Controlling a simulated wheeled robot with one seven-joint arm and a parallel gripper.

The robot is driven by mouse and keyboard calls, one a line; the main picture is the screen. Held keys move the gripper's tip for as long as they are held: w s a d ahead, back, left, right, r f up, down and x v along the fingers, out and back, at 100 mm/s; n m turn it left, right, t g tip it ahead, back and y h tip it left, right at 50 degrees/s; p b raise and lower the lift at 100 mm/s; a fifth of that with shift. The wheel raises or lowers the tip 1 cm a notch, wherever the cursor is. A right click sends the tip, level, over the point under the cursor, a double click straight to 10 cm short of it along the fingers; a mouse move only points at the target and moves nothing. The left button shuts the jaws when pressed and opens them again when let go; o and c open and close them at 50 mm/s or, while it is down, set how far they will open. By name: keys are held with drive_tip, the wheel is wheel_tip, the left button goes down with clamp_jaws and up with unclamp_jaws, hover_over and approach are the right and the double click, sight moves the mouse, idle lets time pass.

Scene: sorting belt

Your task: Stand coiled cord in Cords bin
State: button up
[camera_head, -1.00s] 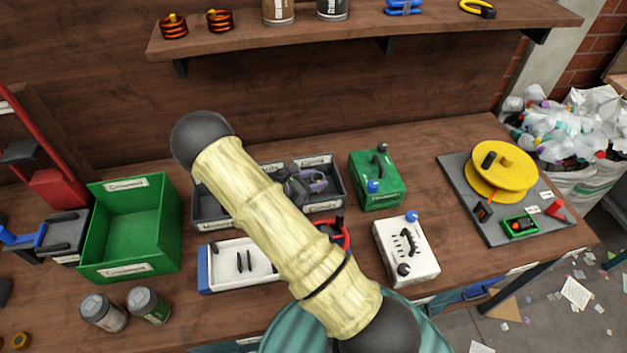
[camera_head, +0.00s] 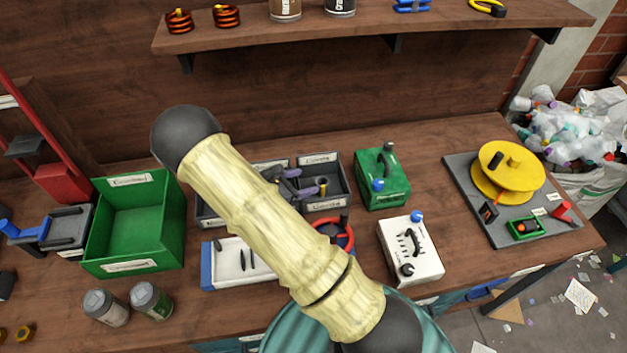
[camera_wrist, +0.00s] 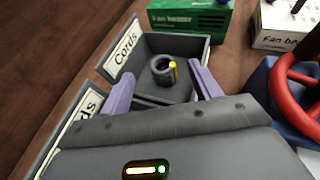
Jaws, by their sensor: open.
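The Cords bin (camera_wrist: 192,46) is a grey open compartment with a white "Cords" label. In the head view it is the right part of a divided grey tray (camera_head: 345,180). The coiled cord (camera_wrist: 160,75) is a small dark ring with a yellow tip, inside this bin and apart from the walls that show. In the head view my gripper (camera_head: 302,182) is beside the cord, partly behind my arm.
A green box (camera_head: 382,180) and a white box (camera_head: 410,250) stand right of the tray. A red ring-shaped handle (camera_wrist: 290,75) is close on the right. A large green bin (camera_head: 135,225) stands left. A shelf (camera_head: 370,22) hangs above.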

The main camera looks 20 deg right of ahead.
drive_tip(key=v, duration=0.5)
drive_tip(key=shift+a+r, duration=0.2)
drive_tip(key=s+r+m+y, duration=1.2)
drive_tip(key=s+m, duration=0.3)
drive_tip(key=m, duration=0.5)
drive_tip(key=shift+s+r+m+g+y, duration=0.3)
drive_tip(key=shift+s+r+m+y, duration=0.1)
drive_tip(key=shift+y, duration=0.1)
drive_tip(key=shift+d, duration=0.1)
